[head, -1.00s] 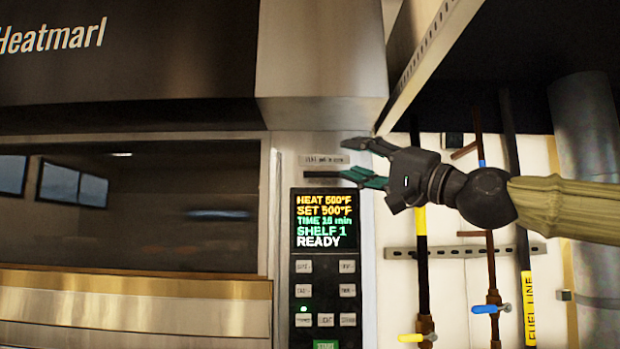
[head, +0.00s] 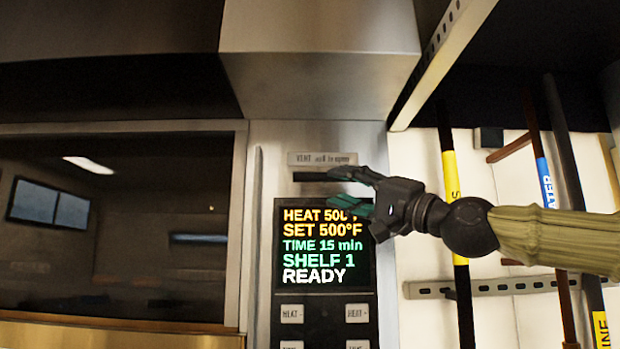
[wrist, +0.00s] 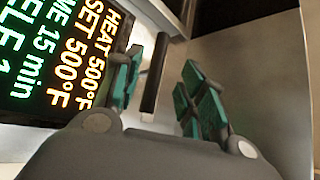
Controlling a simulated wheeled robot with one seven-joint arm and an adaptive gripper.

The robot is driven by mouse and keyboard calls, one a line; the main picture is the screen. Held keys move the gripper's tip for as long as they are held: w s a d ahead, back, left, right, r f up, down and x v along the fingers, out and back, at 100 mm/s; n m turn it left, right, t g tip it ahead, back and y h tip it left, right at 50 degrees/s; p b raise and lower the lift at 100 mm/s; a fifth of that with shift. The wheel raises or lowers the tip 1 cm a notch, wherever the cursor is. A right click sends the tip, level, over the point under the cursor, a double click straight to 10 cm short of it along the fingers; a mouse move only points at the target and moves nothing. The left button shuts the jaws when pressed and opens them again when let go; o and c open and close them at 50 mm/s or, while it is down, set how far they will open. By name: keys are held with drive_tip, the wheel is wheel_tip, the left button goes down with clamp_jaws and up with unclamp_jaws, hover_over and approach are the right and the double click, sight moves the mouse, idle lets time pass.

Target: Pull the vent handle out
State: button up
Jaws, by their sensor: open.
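The vent handle (head: 309,176) is a short dark horizontal bar on the steel oven panel, just under a small label reading VENT pull to open (head: 322,158). My gripper (head: 347,190) is open at the handle's right end, and its teal fingers overlap that end in the head view. In the wrist view the handle (wrist: 155,72) shows as a dark bar in the gap between the two open fingers (wrist: 161,84), closer to the left one. I see no clear contact. The handle's right end is hidden in the head view.
A lit display (head: 318,243) reading 500°F and READY sits right below the handle, with buttons under it. A steel hood (head: 318,85) juts out above.

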sight(316, 178)
drive_tip(key=p+x, duration=0.3)
drive_tip(key=x, duration=0.4)
drive_tip(key=shift+w+a+r, duration=0.25)
drive_tip(key=shift+w, duration=0.05)
drive_tip(key=shift+w+a+r+p, duration=0.15)
drive_tip(key=shift+w+a+p, duration=0.25)
drive_tip(key=shift+w+a, duration=0.15)
drive_tip(key=shift+s, duration=0.1)
clamp_jaws()
